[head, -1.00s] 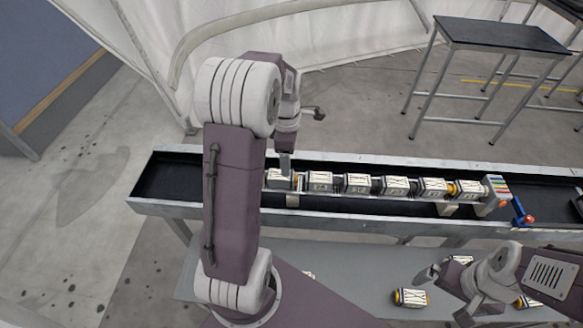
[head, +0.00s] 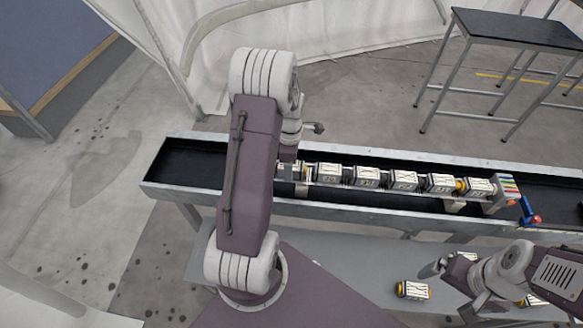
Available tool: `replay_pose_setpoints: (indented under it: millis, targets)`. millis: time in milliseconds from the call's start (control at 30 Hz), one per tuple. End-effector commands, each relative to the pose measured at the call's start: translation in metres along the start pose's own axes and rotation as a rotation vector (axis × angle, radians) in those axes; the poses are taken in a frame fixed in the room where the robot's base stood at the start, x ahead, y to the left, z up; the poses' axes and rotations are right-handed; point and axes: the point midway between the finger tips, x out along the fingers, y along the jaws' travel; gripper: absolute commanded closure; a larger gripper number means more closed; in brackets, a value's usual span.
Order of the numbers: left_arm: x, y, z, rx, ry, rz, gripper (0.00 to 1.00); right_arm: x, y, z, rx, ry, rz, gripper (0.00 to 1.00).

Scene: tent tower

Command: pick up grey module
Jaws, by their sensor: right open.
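Several grey modules with pale labelled faces and black and yellow ends stand in a row along a rail in the black trough; one of them is this module (head: 367,177).
The black trough (head: 190,170) has metal edges and is empty at its left end. A grey block with coloured stripes (head: 507,188) and a blue and red part (head: 528,212) stand at the row's right end. More modules show partly behind my right arm. A dark-topped table (head: 515,30) stands behind.

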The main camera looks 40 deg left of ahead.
Motion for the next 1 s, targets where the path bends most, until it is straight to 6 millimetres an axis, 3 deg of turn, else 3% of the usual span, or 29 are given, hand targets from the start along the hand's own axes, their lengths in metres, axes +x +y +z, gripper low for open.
replay_pose_setpoints:
  millis: [267, 500, 533, 833, 1000]
  targets:
    - [0.008, 0.0, 0.0, 0.0, 0.0, 0.001, 0.33, 0.0, 0.0, 0.0, 0.0, 0.0, 0.0, 0.0]
    - [0.008, 0.0, 0.0, 0.0, 0.0, 0.001, 0.97, 0.0, 0.0, 0.0, 0.0, 0.0, 0.0, 0.0]
    - [0.008, 0.0, 0.0, 0.0, 0.0, 0.001, 1.0, 0.0, 0.0, 0.0, 0.0, 0.0, 0.0, 0.0]
    - [0.006, 0.0, 0.0, 0.0, 0.0, 0.002, 1.0, 0.0, 0.0, 0.0, 0.0, 0.0, 0.0, 0.0]
    - [-0.009, 0.001, 0.0, 0.0, 0.0, 0.006, 1.0, 0.002, 0.0, 0.0, 0.0, 0.0, 0.0, 0.0]
